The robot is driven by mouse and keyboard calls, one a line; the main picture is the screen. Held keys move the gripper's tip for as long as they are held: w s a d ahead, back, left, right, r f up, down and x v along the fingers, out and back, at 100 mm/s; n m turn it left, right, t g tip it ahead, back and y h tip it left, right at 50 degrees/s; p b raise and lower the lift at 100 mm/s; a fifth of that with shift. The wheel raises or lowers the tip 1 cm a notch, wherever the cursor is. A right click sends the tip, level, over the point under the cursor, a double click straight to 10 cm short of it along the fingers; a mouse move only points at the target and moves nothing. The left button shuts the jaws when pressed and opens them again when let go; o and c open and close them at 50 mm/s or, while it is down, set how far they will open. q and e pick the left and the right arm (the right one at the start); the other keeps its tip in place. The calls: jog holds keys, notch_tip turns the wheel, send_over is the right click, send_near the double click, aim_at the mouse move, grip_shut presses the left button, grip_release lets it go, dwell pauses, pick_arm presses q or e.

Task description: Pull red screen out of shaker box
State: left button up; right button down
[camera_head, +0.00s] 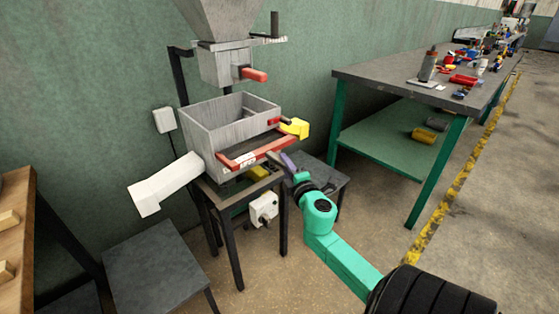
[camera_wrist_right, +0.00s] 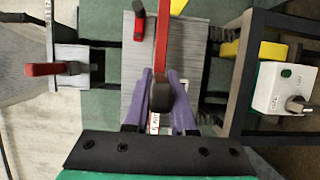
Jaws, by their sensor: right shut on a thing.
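The red screen (camera_head: 232,161) is in the grey shaker box (camera_head: 222,121), with its red front edge along the box's lower front. The screen also shows edge-on in the right wrist view (camera_wrist_right: 162,42), with a white label. My right gripper (camera_head: 277,159) is at the front edge of the screen. In the wrist view its purple fingers (camera_wrist_right: 161,88) are closed around a dark part at the screen's edge. Most of the screen's surface is hidden inside the box. My left gripper is not in view.
A hopper with a red handle (camera_head: 254,74) hangs above the box. A white chute (camera_head: 165,185) is at the left, a yellow spout (camera_head: 295,128) at the right. A white switch box (camera_head: 264,209) is below. A green-legged workbench (camera_head: 405,86) stands right. Floor in front is open.

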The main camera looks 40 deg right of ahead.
jog(key=shift+s+r, duration=0.1)
jog(key=shift+s, duration=0.4)
jog(key=s+b, duration=0.1)
jog(key=s, duration=0.9)
jog(key=shift+a, duration=0.15)
jog(key=s+b, duration=0.1)
jog(key=s, duration=0.7)
jog(key=shift+b, duration=0.4)
jog(key=shift+w+a, duration=0.1)
